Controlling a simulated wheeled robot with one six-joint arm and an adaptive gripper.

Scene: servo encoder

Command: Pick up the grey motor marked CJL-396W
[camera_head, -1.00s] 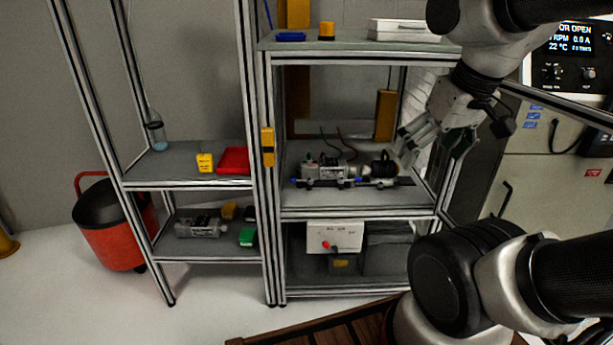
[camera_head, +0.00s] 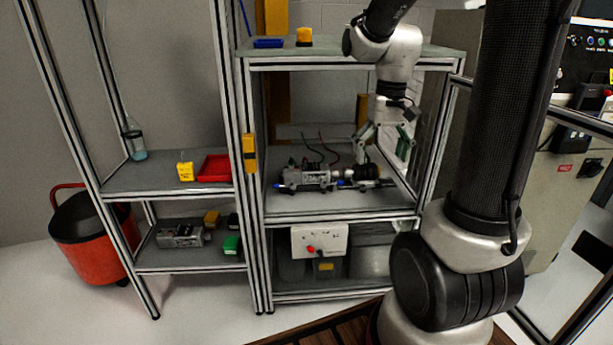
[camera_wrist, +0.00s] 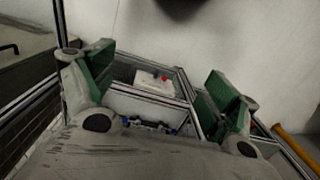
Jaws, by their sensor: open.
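A grey motor (camera_head: 312,177) lies along a dark rail on the middle shelf of the centre rack, with a dark round part (camera_head: 365,171) at its right end. A second grey motor-like unit (camera_head: 181,236) lies on the lower shelf at left. Markings on both are too small to read. My gripper (camera_head: 384,142) is above the right end of the rail, fingers pointing down, apart and empty. In the wrist view its green-padded fingers (camera_wrist: 160,88) are spread wide, and part of the rail with blue pieces (camera_wrist: 148,125) shows low between them.
The rack's top shelf (camera_head: 345,52) is above the motor and its posts flank it. A white box with a red knob (camera_head: 319,241) stands below. A red tray (camera_head: 214,168) and yellow block (camera_head: 185,171) are on the left shelf. A red bin (camera_head: 92,240) stands far left.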

